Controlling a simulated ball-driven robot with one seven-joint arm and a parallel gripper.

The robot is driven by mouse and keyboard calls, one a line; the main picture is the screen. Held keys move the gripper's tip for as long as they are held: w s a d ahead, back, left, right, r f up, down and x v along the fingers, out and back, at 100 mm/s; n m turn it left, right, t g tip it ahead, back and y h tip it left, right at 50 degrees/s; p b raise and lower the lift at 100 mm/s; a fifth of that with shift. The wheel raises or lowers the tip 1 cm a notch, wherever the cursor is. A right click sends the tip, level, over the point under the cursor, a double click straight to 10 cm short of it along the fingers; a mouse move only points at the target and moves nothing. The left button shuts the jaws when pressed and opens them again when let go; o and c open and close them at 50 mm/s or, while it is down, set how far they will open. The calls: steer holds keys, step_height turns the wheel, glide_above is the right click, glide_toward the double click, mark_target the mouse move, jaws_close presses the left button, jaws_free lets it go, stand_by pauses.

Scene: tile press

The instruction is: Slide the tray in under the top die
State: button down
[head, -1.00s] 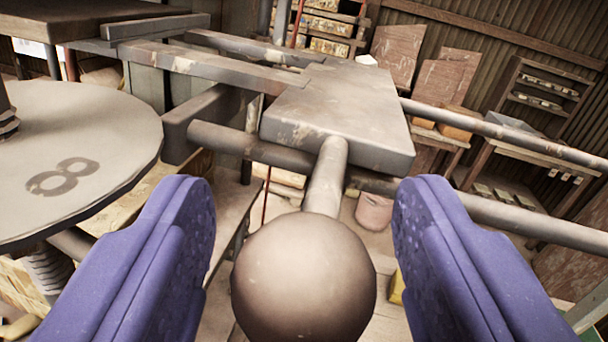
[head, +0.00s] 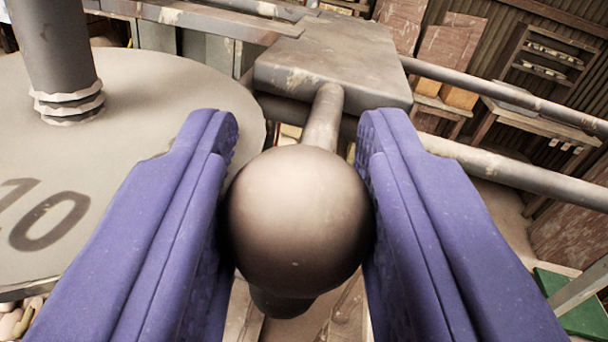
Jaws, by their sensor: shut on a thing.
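The tray's ball knob (head: 298,215) sits between the two purple fingers of my gripper (head: 298,200), which is shut on it. A short metal stem (head: 324,118) runs from the knob to a flat grey metal plate (head: 325,60) beyond it, which looks like the tray or its carriage. The plate sits by round rails, one of them (head: 500,175) reaching to the right. I cannot make out the top die for certain in this view.
A large round disc marked 10 (head: 150,150) lies close on the left, with a thick post (head: 52,45) standing on it. Shelves and a workbench (head: 545,125) are at the back right. A green thing (head: 575,300) is at lower right.

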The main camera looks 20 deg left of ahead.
steer(key=shift+a, duration=0.15)
steer(key=c, duration=0.9)
jaws_free()
steer(key=shift+a, duration=0.1)
steer(key=shift+o, duration=0.6)
steer(key=shift+s+a, duration=0.1)
steer(key=v, duration=0.8)
steer(key=shift+p, duration=0.35)
